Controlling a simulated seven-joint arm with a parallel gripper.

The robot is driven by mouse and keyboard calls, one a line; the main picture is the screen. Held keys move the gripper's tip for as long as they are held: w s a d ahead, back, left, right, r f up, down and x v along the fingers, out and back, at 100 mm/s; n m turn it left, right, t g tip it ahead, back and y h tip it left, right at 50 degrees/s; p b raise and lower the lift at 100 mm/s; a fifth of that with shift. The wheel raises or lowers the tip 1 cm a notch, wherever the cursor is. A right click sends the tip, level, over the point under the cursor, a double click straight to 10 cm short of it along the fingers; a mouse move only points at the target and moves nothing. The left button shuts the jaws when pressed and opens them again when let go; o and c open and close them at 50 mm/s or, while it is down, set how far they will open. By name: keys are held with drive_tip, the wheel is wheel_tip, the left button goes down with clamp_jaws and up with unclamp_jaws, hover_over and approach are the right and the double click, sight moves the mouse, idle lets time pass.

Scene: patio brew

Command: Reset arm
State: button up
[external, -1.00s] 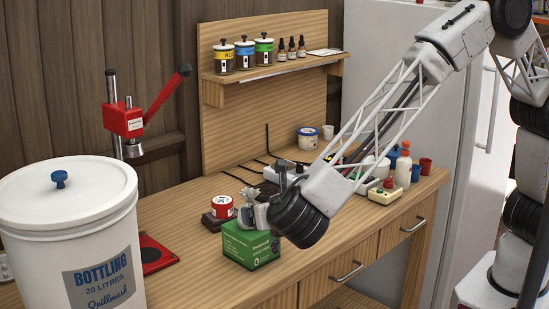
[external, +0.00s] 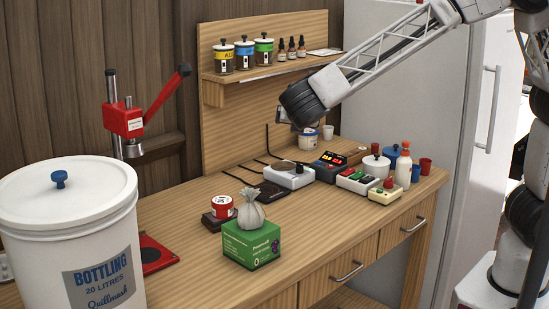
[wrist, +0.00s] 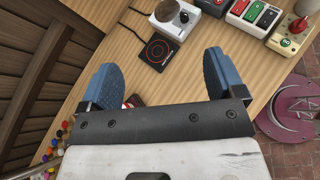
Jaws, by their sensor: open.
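My gripper (wrist: 162,85) is open in the wrist view, its two blue fingers wide apart with nothing between them. In the external view my wrist is raised above the back of the bench, below the shelf's right end, and its fingers are mostly hidden. A grey tied sack (external: 251,211) sits on top of a green box (external: 251,245) at the bench's front, well apart from my gripper. A red and white tin (external: 222,206) stands on a dark block behind the box.
A white bottling bucket (external: 65,235) and a red lever press (external: 124,122) stand at left. A white device (external: 288,177), several button boxes (external: 358,180), an orange-capped bottle (external: 404,168) and cups crowd the right. Jars (external: 244,54) line the shelf. The front middle of the bench is clear.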

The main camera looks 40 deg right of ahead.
drive_tip(key=s+d+r+m+g+y, duration=0.1)
drive_tip(key=s+d+m+g, duration=0.35)
drive_tip(key=d, duration=0.95)
drive_tip(key=s+d+r+m+g+y, duration=0.15)
drive_tip(key=s+d+m, duration=0.45)
drive_tip(key=d, duration=0.7)
drive_tip(key=s+d+f+m+y, duration=0.2)
drive_tip(key=s+d+m, duration=0.4)
drive_tip(key=s, duration=0.3)
drive_tip(key=s+d+f+m+y, duration=0.2)
drive_tip(key=s+d+m+y, duration=0.1)
drive_tip(key=s+d+m, duration=0.4)
drive_tip(key=shift+s+d+f+m+g, duration=0.15)
drive_tip(key=shift+s+f+m+g, duration=0.2)
drive_tip(key=shift+s+m, duration=1)
drive_tip(key=shift+s+y, duration=0.1)
drive_tip(key=shift+y, duration=0.15)
